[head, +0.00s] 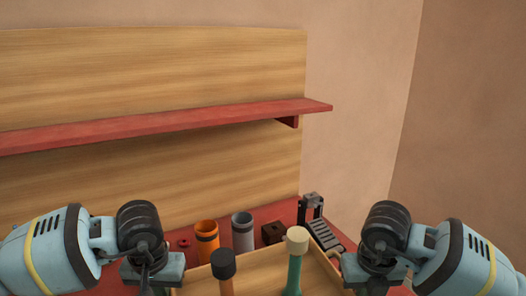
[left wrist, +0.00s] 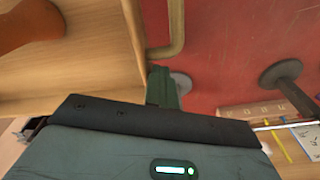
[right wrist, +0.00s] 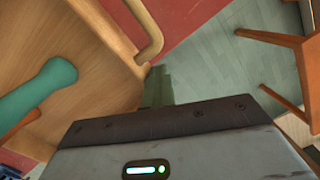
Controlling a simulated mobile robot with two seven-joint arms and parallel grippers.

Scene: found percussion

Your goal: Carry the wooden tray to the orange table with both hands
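The wooden tray (head: 262,272) lies low in the middle of the head view, cut off by the bottom edge. A dark-topped orange object (head: 224,268) and a cream-topped teal object (head: 296,258) stand up from it. My left gripper (left wrist: 160,78) is at the tray's left side, its fingers close to a curved brass handle (left wrist: 175,30). My right gripper (right wrist: 157,78) is at the right side, close to the other handle (right wrist: 150,30). Each gripper's fingers appear edge-on, so their opening and any contact are hidden. The orange table cannot be identified for sure.
A red worktop (head: 292,212) behind the tray carries an orange cup (head: 206,242), a grey cup (head: 243,232), a brown block (head: 272,233) and a black device (head: 322,230). A red shelf (head: 160,127) hangs above. Orange-brown legged furniture (right wrist: 272,38) stands on the grey floor (right wrist: 215,62).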

